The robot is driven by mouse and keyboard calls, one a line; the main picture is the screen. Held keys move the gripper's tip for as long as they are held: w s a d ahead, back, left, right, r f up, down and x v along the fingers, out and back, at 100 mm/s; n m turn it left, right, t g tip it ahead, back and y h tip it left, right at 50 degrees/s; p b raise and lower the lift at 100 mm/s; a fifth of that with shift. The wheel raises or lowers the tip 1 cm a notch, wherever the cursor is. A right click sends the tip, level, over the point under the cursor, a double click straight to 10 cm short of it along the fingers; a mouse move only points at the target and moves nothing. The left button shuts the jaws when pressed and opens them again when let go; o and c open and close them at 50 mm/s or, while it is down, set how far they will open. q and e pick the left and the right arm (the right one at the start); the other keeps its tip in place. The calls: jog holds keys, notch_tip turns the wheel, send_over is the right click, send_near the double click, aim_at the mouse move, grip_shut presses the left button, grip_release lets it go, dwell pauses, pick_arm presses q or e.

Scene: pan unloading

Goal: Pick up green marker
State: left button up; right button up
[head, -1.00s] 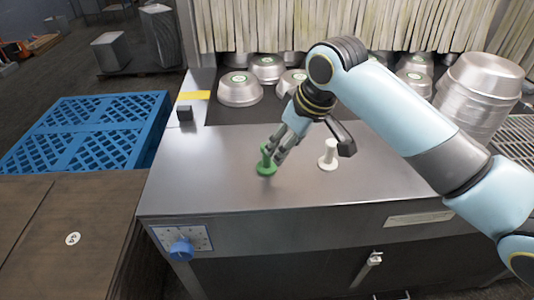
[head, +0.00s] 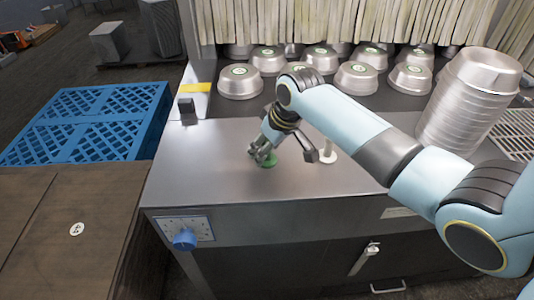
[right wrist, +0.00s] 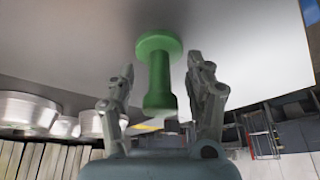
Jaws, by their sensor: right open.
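The green marker (right wrist: 159,75) is a spool-like peg with a round base, standing on the steel counter (head: 215,160). In the head view most of the marker (head: 270,160) is hidden behind my right gripper (head: 259,157). In the right wrist view my right gripper (right wrist: 161,90) is open, with one finger on each side of the marker's stem. Gaps show between the stem and both fingers. My left gripper is not in view.
A white marker (head: 327,152) stands just right of my right gripper, partly behind the arm. Several metal pans (head: 240,82) sit at the back by the strip curtain. A pan stack (head: 468,100) stands at right. The counter's left part is clear.

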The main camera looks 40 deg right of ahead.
grip_shut()
dwell(0.3)
jog(key=shift+r, duration=0.15)
